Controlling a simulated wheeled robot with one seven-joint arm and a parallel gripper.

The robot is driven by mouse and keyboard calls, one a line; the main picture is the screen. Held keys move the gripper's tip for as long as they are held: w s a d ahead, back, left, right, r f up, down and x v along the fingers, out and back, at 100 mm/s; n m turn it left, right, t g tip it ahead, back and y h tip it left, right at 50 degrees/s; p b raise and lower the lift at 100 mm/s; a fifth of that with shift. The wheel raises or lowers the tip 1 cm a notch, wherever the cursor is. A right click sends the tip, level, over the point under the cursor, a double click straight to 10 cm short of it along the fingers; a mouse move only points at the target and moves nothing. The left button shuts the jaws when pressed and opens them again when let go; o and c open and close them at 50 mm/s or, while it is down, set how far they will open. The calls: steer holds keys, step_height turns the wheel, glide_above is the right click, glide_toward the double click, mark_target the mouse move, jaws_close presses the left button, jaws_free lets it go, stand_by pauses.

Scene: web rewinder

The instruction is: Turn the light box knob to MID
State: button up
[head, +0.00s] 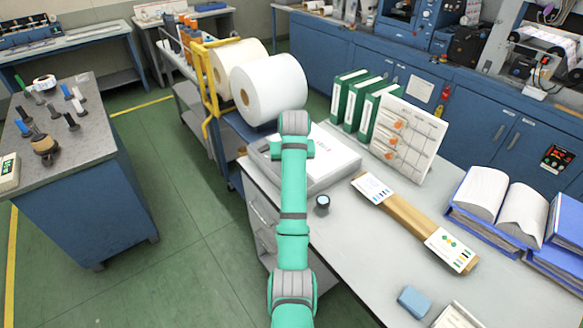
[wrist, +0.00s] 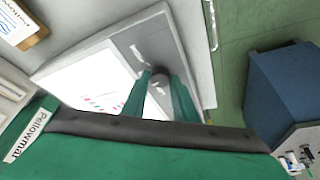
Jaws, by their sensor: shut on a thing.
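The light box (head: 336,182) lies on the grey desk, with a white lit top and a sheet of coloured marks on it. In the wrist view the light box (wrist: 128,42) shows its grey frame, and its dark grey knob (wrist: 158,76) sits on that frame beside the lit panel. My gripper (wrist: 160,85) has its two green fingers on either side of the knob, shut on it. In the head view my green arm hides the knob and the fingers. The knob's pointer and position labels are not readable.
Green binders (head: 348,96) and a white board with orange parts (head: 408,138) stand behind the light box. A small dark round thing (head: 322,204) and a wooden strip with cards (head: 412,220) lie to its right. A cart with white rolls (head: 270,90) stands behind.

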steer(key=shift+a+m+h, duration=0.1)
steer(key=shift+m+h, duration=0.4)
steer(key=shift+m, duration=0.7)
steer(key=o, duration=1.1)
steer(key=shift+c, duration=0.2)
steer(key=v, duration=1)
steer(key=shift+r, duration=0.35)
